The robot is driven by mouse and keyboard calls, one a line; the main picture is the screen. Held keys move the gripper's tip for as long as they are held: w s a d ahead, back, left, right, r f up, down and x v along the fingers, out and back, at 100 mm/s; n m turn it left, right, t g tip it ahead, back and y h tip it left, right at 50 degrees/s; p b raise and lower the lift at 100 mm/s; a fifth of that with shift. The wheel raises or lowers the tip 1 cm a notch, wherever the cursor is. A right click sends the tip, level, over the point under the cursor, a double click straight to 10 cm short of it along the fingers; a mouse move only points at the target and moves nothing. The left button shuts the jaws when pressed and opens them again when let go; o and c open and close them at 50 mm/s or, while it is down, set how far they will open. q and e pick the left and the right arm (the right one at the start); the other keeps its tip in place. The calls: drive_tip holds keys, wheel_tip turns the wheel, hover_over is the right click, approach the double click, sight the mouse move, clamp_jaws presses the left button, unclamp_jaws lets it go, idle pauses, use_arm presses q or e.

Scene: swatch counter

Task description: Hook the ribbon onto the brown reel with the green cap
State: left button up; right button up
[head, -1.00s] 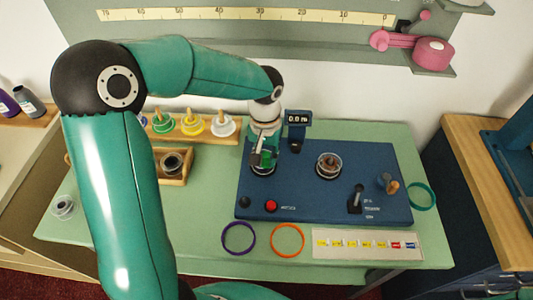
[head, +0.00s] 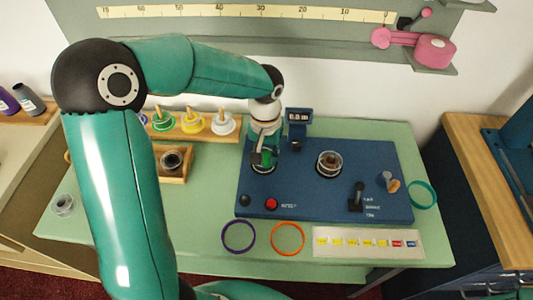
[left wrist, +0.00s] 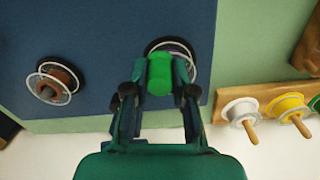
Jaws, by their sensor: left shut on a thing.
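My left gripper (head: 262,160) is over the left spindle of the blue machine and is shut on a bright green cylinder (left wrist: 160,74), which looks like the green cap. In the left wrist view the cap sits between the fingertips. Just beyond it is a dark reel with pale rims (left wrist: 186,52), partly hidden by the cap and fingers; I cannot tell if they touch. A brown reel (head: 329,162) with clear rims stands on the right spindle, also in the left wrist view (left wrist: 57,77), with no green cap visible on it. I cannot make out the ribbon. My right gripper is not in view.
The blue machine (head: 310,200) has a small display (head: 298,116), a lever (head: 357,196) and a red button (head: 271,204). Purple (head: 238,251), orange (head: 287,252) and teal (head: 435,195) rings lie around it. A wooden rack (head: 205,136) of coloured spools stands behind left.

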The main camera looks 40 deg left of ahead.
use_arm(q)
drive_tip(key=shift+f+b, duration=0.3)
idle(1.0)
drive_tip(key=shift+r+p, duration=1.9)
drive_tip(key=shift+r, duration=0.65)
drive_tip(key=shift+d+f, duration=0.1)
drive_tip(key=shift+f, duration=0.05)
